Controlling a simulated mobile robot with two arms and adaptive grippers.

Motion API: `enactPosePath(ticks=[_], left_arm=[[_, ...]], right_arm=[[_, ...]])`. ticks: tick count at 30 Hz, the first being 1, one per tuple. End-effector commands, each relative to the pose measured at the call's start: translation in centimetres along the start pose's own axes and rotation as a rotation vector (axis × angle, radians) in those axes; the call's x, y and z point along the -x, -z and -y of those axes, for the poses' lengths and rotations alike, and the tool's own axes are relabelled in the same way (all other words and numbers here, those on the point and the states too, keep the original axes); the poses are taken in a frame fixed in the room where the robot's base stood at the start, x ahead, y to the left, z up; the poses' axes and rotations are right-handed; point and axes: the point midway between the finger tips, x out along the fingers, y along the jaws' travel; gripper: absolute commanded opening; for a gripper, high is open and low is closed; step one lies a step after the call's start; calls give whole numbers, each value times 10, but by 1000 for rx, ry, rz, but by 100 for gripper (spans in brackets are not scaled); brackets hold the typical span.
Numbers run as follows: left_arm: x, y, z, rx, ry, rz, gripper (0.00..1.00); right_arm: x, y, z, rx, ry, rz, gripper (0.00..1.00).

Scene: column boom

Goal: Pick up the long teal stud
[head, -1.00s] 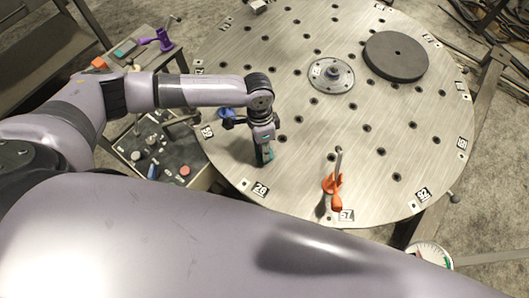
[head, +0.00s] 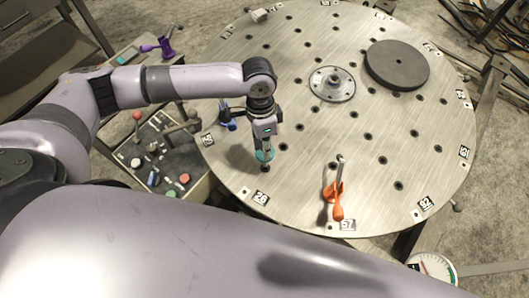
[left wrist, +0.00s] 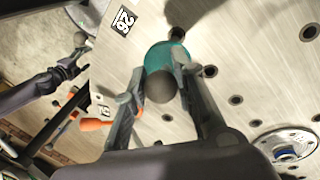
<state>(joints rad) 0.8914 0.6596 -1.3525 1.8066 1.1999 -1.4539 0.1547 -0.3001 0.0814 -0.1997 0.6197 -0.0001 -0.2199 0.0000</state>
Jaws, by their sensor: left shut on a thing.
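The teal stud (head: 265,155) is between the fingers of my left gripper (head: 265,150), over the near left part of the round metal table (head: 300,190). My left gripper is shut on it. In the left wrist view, the stud shows as a teal round body (left wrist: 166,54) with a dark round end (left wrist: 161,87) between the two fingers (left wrist: 158,85). The fingers cover part of it. A dark spot lies just below the stud in the head view; I cannot tell whether the stud touches the table. My right gripper is not in view.
An orange clamp (head: 337,199) stands to the right near the table's front edge. A blue clamp (head: 227,118) is close left of the gripper. A flanged hub (head: 332,84) and a dark disc (head: 397,64) sit farther back. A control panel (head: 160,160) is at the left.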

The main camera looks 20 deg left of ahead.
Motion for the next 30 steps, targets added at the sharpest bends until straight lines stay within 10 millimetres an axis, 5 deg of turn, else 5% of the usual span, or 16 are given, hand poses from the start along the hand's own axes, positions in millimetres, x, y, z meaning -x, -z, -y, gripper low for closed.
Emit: enactPosePath(ticks=[9, 15, 30], left_arm=[[82, 1, -15, -3, 5, -6, 0], [116, 1, -22, -1, 2, -4, 0], [131, 0, -26, 0, 0, -1, 0]], right_arm=[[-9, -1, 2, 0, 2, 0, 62], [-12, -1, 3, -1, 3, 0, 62], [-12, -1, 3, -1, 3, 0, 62]])
